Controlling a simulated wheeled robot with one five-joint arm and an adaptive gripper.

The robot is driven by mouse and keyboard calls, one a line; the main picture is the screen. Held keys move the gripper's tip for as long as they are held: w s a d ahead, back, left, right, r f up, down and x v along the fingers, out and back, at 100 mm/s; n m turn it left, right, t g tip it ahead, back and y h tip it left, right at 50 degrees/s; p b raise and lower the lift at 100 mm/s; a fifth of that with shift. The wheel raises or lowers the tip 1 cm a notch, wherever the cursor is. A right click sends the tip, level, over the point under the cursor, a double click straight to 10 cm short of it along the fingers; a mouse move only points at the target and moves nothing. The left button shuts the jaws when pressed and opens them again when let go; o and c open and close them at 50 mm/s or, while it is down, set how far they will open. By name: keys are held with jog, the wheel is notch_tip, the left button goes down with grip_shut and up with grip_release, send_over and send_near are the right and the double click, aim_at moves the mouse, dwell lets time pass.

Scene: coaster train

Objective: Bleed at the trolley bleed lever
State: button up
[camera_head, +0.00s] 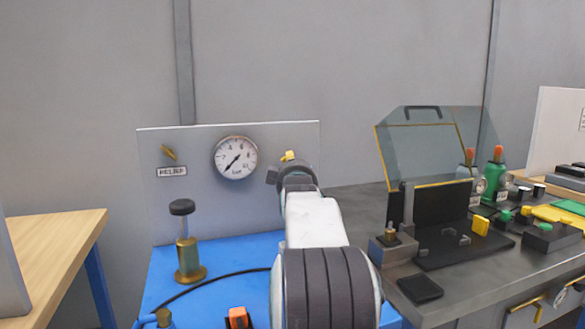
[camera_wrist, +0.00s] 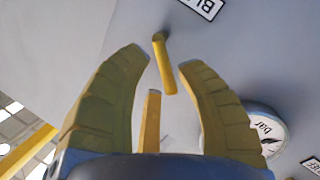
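The bleed lever (camera_wrist: 165,66) is a short yellow handle on a grey panel in the wrist view, beside a partly cut-off label reading "BL" (camera_wrist: 201,6). My gripper (camera_wrist: 162,58) is open, with a yellowish finger on each side of the lever. The lever appears between the fingertips, with gaps beside it; I cannot tell its depth. A yellow bar (camera_wrist: 150,121) also shows between the fingers; I cannot tell what it belongs to. In the head view my arm hides the label and most of this spot; a small yellow piece (camera_head: 288,155) shows above it.
The panel also bears a pressure gauge (camera_head: 235,157), a yellow relief lever (camera_head: 168,152) and a "RELIEF" label (camera_head: 172,171). A brass post with a black knob (camera_head: 181,208) stands on the blue trolley top (camera_head: 228,257). A cluttered bench (camera_head: 352,207) is at the right.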

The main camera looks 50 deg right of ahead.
jog(key=shift+x, duration=1.4)
jog(key=shift+o, duration=0.3)
